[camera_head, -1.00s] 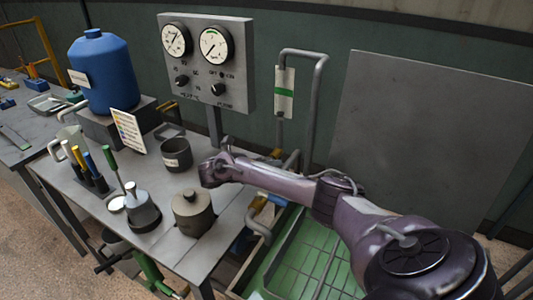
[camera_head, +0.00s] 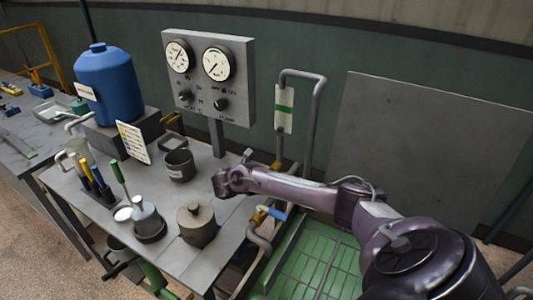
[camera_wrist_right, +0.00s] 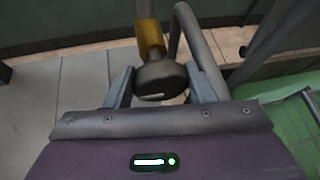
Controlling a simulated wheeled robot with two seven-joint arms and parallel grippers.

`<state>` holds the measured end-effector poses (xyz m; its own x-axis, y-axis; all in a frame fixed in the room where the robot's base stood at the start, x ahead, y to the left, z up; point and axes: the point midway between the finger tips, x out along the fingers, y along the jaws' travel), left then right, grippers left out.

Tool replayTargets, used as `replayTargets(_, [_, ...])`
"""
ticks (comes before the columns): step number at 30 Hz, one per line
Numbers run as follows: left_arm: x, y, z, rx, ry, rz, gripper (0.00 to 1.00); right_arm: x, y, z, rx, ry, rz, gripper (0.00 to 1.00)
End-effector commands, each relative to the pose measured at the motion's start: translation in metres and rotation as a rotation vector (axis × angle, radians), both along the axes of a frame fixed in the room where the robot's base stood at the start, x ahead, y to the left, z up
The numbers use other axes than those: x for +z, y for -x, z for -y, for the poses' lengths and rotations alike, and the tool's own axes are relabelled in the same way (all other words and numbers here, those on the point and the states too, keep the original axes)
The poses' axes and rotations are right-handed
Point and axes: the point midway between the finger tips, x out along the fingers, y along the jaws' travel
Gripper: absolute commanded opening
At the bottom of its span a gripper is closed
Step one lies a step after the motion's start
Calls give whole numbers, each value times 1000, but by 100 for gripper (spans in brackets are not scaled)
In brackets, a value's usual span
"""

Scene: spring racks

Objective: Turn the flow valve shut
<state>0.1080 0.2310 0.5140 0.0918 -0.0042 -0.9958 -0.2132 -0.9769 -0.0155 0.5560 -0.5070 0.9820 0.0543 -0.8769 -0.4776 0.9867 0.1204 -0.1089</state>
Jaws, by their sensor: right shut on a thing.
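The flow valve shows in the right wrist view as a dark rounded knob (camera_wrist_right: 162,80) on a brass-coloured body (camera_wrist_right: 151,38), beside a grey pipe. My right gripper (camera_wrist_right: 163,86) has one finger on each side of the knob and is shut on it. In the head view my right arm reaches in from the right, and its wrist end (camera_head: 232,181) is over the right side of the bench. The fingers and the knob cannot be made out clearly there. My left gripper is in neither view.
A grey gauge panel (camera_head: 243,107) stands behind the bench. A bent pipe (camera_head: 314,115) with a green-striped tag (camera_head: 284,108) rises right of it. A lidded pot (camera_head: 197,224) and an open pot (camera_head: 180,165) stand near my wrist. A green grated tray (camera_head: 312,262) lies below my arm.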

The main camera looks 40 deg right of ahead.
Motion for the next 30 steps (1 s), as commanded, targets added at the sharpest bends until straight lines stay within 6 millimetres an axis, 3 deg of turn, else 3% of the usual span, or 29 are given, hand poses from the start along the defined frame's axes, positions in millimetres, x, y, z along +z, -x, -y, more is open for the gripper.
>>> replayTargets(17, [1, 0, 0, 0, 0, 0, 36, -8, 3, -3, 10, -14, 23, 27])
replayTargets(18, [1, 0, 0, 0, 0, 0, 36, -8, 3, -3, 10, -14, 22, 52])
replayTargets(22, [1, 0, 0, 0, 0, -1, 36, -7, 3, -2, 8, -13, 24, 69])
replayTargets(30, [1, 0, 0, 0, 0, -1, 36, -4, 3, 0, 2, -8, 27, 70])
